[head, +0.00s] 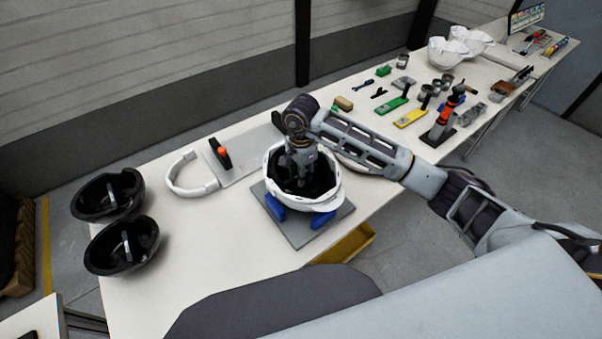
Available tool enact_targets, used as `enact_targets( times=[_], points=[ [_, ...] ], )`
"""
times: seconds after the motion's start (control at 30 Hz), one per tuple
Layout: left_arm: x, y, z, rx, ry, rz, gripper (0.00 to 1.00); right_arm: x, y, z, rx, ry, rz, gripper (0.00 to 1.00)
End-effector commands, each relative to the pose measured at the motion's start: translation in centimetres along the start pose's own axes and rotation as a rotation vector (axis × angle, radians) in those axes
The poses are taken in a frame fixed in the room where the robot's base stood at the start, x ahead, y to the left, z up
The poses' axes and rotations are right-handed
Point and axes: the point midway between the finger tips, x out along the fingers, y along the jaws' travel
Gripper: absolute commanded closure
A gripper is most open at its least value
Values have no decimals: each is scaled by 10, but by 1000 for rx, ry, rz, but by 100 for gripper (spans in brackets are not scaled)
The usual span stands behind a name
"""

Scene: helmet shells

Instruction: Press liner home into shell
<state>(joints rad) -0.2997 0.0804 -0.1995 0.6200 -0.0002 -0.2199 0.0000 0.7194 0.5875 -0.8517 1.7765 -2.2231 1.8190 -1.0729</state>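A white helmet shell (327,196) sits open side up on blue supports (322,220) on a grey plate (298,236) on the table. A black liner (319,177) lies inside the shell, its rim below or near the shell's edge; how deep it sits I cannot tell. My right gripper (297,184) points down into the liner. Its fingertips are dark against the black liner, so I cannot tell whether they are open or touching it. My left gripper is not in view.
Two black liners (124,246) stand at the table's left end. A white curved band (187,177) and a grey board with an orange-handled tool (221,153) lie behind left. Tools, an orange-and-black device (445,117) and white shells (447,52) fill the right side. A yellow bin (346,246) is below the front edge.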

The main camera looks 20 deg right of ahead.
Motion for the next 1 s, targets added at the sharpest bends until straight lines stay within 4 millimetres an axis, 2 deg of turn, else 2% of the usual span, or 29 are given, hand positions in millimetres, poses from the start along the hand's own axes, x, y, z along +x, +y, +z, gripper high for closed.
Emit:
enact_targets(
  times=[0.57, 1.0],
  points=[
    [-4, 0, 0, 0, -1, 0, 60, -4, 0, 0, 0, 0, 1, 65],
    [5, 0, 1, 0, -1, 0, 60, -47, -1, 0, 0, 1, -3, 65]
  ],
)
